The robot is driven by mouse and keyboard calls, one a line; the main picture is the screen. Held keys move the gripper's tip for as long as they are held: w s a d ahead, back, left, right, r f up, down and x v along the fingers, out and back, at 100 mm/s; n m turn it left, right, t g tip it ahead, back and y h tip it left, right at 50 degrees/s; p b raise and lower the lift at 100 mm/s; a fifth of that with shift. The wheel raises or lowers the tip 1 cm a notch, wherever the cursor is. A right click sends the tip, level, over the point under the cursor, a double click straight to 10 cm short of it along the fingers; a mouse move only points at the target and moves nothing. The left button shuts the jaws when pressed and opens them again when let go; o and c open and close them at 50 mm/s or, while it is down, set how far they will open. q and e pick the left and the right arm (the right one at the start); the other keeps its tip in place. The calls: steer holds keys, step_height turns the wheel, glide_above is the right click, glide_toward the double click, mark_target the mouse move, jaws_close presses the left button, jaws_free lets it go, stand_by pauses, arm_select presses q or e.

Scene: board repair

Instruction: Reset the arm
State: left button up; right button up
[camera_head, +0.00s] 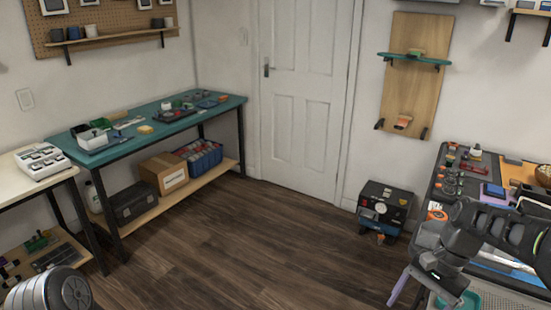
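My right arm comes in from the right edge, dark and bent, above the workbench at the right. Its end with the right gripper (437,274) points down near the bench's front left corner. The fingers are too small and dark to tell whether they are apart or closed, and I see no object clearly held. A grey rounded part at the bottom left corner looks like a link of my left arm. My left gripper is not in view.
The right workbench (437,190) carries tools and small parts close to my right arm. A teal-topped bench (150,130) and a pale table (15,190) stand at the left. A black machine (385,205) sits by the wall. The wooden floor (250,250) between is clear.

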steer(key=w+f+n+t+h, duration=0.1)
steer(key=w+f+n+t, duration=0.15)
steer(key=w+f, duration=0.4)
steer(key=a+f+n+t, duration=0.2)
steer(key=a+f+n, duration=0.1)
steer(key=a+f, duration=0.7)
steer(key=s+a+f+n+g+y, duration=0.1)
steer(key=s+a+f+n, duration=0.1)
steer(key=s+a+f, duration=0.5)
steer(key=s+a+f+n+g+p, duration=0.1)
steer(key=s+a+f, duration=0.6)
steer(key=s, duration=0.7)
steer(key=shift+a+f+n+y, duration=0.15)
steer(key=shift+a+n+y, duration=0.3)
steer(key=shift+a, duration=0.4)
steer(key=shift+g, duration=0.25)
